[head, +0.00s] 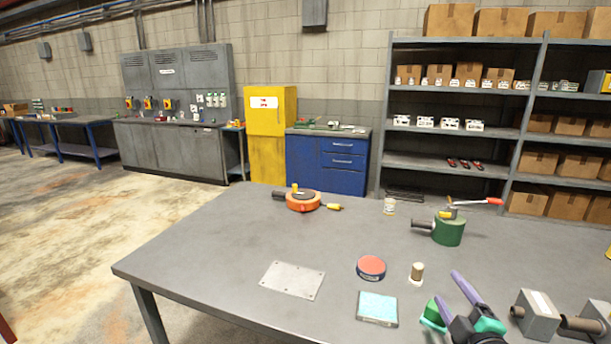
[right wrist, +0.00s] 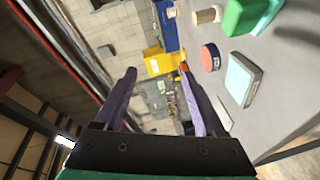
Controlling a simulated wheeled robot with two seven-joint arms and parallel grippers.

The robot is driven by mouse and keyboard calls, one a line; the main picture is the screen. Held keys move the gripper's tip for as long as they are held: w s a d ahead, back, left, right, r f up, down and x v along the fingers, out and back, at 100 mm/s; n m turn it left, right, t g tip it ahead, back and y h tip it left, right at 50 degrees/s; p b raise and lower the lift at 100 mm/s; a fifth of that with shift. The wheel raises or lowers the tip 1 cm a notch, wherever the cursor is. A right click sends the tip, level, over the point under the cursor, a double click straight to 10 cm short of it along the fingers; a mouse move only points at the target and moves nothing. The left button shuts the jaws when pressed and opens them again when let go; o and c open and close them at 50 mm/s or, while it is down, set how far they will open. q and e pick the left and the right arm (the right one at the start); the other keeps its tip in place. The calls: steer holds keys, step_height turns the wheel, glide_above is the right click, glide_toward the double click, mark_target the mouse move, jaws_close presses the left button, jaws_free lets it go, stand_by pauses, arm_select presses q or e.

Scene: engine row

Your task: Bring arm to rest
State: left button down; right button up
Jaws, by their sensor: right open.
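My right gripper (head: 447,288) is at the lower right of the head view, with purple fingers and green parts, over the near part of the grey table (head: 215,235). In the right wrist view the gripper (right wrist: 157,72) has its two fingers spread, with nothing between them. It is to the right of a teal-topped box (head: 377,308) and just in front of a small tan-topped cylinder (head: 416,273). Whether it touches the table is hard to tell. My left gripper is in neither view.
On the table are a red-topped round tin (head: 371,267), a metal plate (head: 292,280), an orange round tool (head: 303,201), a green cylinder with a red-handled lever (head: 448,230), a small can (head: 389,206) and grey metal blocks (head: 537,314). The table's left part is clear.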

steer(key=s+a+f+m+g+h, duration=0.1)
steer(key=s+f+m+g, duration=0.8)
steer(key=f, duration=0.5)
steer(key=s+a+f+m+g+y, duration=0.1)
steer(key=s+a+f+g, duration=0.15)
steer(key=s, duration=0.35)
steer(key=s+a+f+m+g+y, duration=0.1)
steer(key=s+a+f+g+y, duration=0.1)
steer(key=s+a+f, duration=0.35)
step_height(320, 180, down, 24)
steer(key=s+d+g+b, duration=0.1)
steer(key=s+d+b, duration=0.1)
steer(key=b, duration=0.2)
steer(key=s+d+f+g+b, duration=0.1)
steer(key=s+d+f+b, duration=0.1)
steer(key=s+f, duration=1.6)
steer(key=shift+d+f+h+b, duration=0.4)
steer(key=shift+d+f, duration=0.1)
